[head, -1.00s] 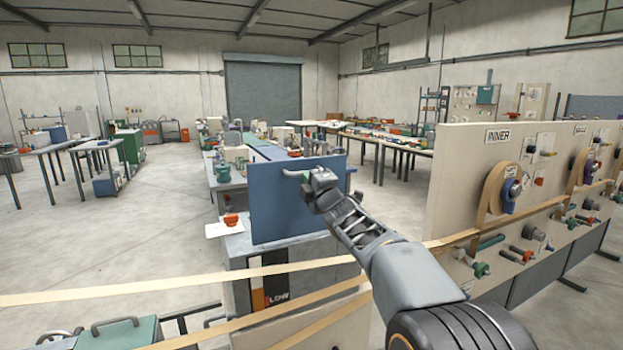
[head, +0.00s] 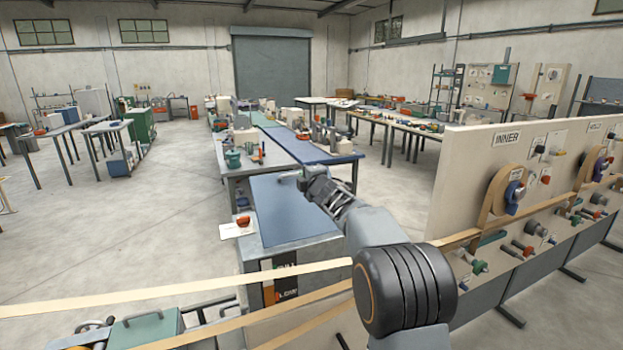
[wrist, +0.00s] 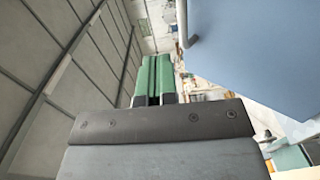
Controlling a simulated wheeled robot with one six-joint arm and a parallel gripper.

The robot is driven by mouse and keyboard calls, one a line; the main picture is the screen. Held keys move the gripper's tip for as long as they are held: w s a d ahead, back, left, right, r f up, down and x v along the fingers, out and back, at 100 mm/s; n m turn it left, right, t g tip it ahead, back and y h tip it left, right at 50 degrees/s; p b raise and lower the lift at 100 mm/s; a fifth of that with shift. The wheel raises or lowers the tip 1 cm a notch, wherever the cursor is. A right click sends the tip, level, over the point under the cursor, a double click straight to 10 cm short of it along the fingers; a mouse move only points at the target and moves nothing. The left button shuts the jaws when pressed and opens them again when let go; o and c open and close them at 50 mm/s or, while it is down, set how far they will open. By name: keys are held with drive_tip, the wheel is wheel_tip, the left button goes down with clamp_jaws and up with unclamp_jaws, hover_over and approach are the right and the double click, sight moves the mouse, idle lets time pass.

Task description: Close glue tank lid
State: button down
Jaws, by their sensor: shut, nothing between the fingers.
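The glue tank (head: 254,267) is a grey box in the middle of the head view, with a level gauge on its front. Its blue lid (head: 291,212) is tilted above the tank top, with part hidden behind my arm. A pale bar handle (head: 287,178) shows by the lid's far edge. My gripper (head: 307,180) is beside that edge, close to the handle. In the wrist view the green fingers (wrist: 154,62) are shut and empty. The blue lid (wrist: 262,50) and grey handle (wrist: 184,25) lie to their right, apart from the fingers.
Pale paper strips (head: 170,289) cross in front of the tank. The INNER panel (head: 470,175) with reels and knobs stands at the right. A white card with a red object (head: 243,222) sticks out left of the tank. Open floor lies to the left.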

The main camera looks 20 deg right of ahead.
drive_tip(key=p, duration=0.3)
hover_over(292, 182)
drive_tip(key=s+d, duration=0.1)
drive_tip(key=s, duration=0.3)
drive_tip(key=shift+d+f, duration=0.15)
drive_tip(key=shift+f, duration=0.7)
drive_tip(key=w+f+p, duration=0.1)
drive_tip(key=w+f, duration=0.1)
drive_tip(key=w, duration=0.1)
drive_tip(key=w+a+f+p, duration=0.1)
drive_tip(key=w, duration=0.1)
drive_tip(key=shift+f+p, duration=0.15)
drive_tip(key=shift+p, duration=0.15)
drive_tip(key=shift+w+a+f+p, duration=0.1)
drive_tip(key=shift+w+f+p, duration=0.45)
drive_tip(key=shift+w+f, duration=0.75)
